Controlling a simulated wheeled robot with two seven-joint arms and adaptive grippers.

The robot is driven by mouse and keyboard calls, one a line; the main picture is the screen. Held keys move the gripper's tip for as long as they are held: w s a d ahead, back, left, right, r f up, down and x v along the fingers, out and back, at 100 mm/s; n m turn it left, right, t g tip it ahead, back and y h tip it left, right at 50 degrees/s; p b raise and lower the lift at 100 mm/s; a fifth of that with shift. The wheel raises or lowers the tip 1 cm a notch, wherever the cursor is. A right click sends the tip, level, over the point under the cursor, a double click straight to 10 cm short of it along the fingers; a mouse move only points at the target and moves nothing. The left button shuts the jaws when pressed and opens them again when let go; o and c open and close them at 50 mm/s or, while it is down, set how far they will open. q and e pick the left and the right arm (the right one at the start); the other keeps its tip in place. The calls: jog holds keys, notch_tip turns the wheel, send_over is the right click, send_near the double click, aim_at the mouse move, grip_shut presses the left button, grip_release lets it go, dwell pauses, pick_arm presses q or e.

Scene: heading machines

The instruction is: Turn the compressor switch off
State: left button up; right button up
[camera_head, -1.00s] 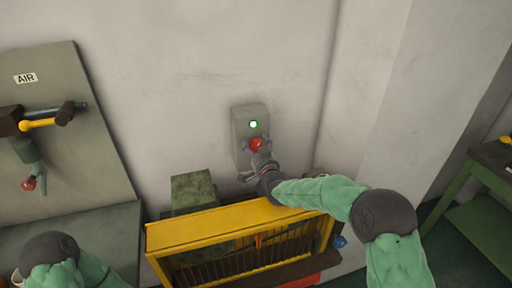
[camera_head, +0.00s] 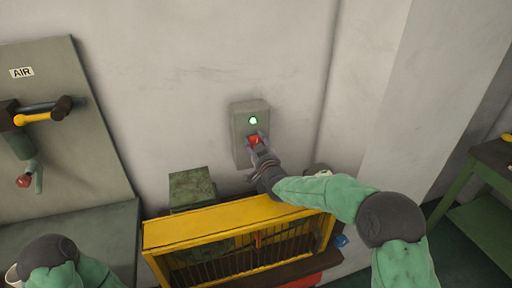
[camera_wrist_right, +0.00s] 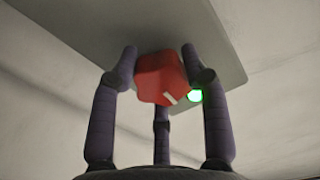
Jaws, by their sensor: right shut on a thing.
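The compressor switch is a grey wall box (camera_head: 239,121) with a lit green lamp (camera_head: 253,120) and a red knob (camera_head: 254,140) below it. My right gripper (camera_head: 259,146) is at the knob, its fingers closed around it. The right wrist view shows the red knob (camera_wrist_right: 160,78) between the fingers of the gripper (camera_wrist_right: 160,85), with a white mark on its face. The green lamp (camera_wrist_right: 195,96) glows beside it on the box (camera_wrist_right: 215,50). My left arm shows at the lower left, but its gripper is out of the picture.
A yellow-framed guard (camera_head: 215,222) stands below the switch, with a green block (camera_head: 191,187) behind it. A grey panel with an AIR label (camera_head: 21,72) and a yellow-handled valve (camera_head: 35,118) is at the left. A green table (camera_head: 480,195) stands at the right.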

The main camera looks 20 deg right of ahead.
jog(key=shift+a+f+n, duration=0.1)
jog(key=shift+f+n, duration=0.3)
jog(key=shift+n, duration=0.5)
jog(key=o, duration=1.2)
jog(key=shift+r, duration=0.25)
